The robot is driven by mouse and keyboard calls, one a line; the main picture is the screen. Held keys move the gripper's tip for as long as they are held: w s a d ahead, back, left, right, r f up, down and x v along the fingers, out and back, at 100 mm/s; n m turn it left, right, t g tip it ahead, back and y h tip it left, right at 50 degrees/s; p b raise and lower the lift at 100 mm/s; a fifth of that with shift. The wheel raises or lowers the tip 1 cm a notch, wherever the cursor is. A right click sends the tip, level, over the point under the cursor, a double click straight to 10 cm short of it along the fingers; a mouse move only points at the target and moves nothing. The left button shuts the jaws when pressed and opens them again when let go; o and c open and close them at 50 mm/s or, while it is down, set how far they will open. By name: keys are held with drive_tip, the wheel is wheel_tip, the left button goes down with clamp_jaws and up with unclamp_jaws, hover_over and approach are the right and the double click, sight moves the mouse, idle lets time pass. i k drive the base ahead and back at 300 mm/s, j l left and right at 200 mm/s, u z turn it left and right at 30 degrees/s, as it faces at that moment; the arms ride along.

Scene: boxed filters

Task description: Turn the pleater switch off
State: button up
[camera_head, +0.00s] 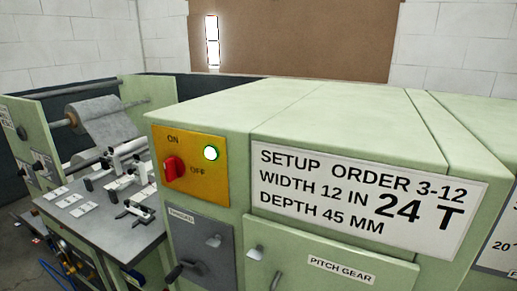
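The pleater switch is a red knob (174,169) on a yellow plate (190,188) at the front left of a pale green machine (300,125). The plate reads ON at its upper left and OFF at the lower right of the knob. A round lamp (211,153) with a green rim beside the knob glows bright white. I cannot tell for sure which word the knob points to. My gripper is not in view.
A white sign (360,200) and a pitch gear door (325,262) are right of the switch. A grey panel with a lever (185,271) juts out below it. At left, a work table (88,215) holds clamps and cards near a material roll (103,120).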

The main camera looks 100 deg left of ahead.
sight(173, 167)
drive_tip(key=u, duration=2.5)
